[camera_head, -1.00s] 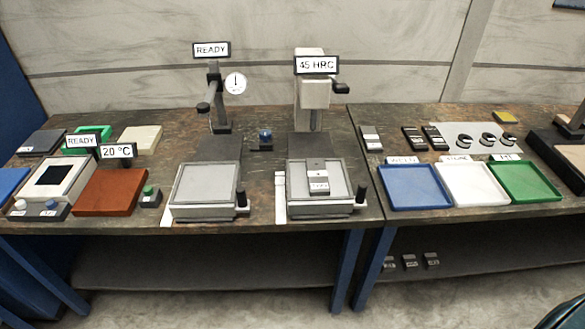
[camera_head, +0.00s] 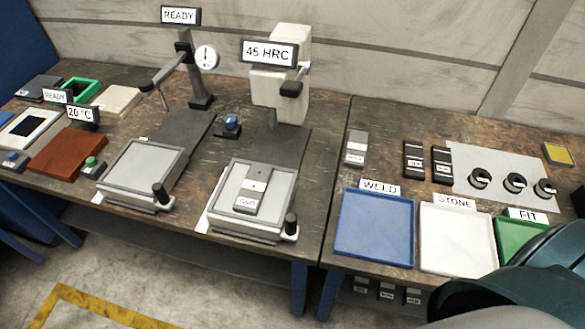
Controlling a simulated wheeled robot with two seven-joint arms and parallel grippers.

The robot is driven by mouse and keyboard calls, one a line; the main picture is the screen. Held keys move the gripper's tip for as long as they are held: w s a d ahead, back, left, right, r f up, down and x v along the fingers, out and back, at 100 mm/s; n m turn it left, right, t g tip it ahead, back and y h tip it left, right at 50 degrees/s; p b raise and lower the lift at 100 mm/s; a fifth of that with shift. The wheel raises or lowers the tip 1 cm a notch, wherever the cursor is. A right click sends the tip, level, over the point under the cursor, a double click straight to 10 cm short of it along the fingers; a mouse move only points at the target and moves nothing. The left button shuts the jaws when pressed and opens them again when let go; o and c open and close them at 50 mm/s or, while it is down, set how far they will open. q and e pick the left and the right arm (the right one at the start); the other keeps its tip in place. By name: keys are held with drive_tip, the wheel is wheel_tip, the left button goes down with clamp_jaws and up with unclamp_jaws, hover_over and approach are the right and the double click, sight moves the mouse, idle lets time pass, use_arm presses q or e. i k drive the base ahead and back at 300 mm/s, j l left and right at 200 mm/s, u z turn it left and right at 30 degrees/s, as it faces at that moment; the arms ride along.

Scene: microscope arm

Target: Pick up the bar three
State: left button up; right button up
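A light grey bar (camera_head: 250,195) with a small white label lies on the stage of the tester (camera_head: 222,211) signed 45 HRC. Another grey bar (camera_head: 356,148) with a label lies at the back left of the right table. Several small labelled bars (camera_head: 387,291) sit on the shelf under the right table, partly cut off by its front edge. The labels are too small to read surely, so I cannot tell which is bar three. Neither gripper is in view. A dark green arm part, mine, fills the lower right corner.
Blue (camera_head: 374,228), white (camera_head: 457,237) and green (camera_head: 517,242) trays signed WELD, STONE and FIT line the right table's front; my arm partly covers the green one. Two black pieces (camera_head: 413,161) and several dark knobs (camera_head: 514,182) lie behind. A dial gauge stand (camera_head: 196,80) is at left.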

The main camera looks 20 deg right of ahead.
sight(250, 196)
drive_tip(key=l, duration=1.4)
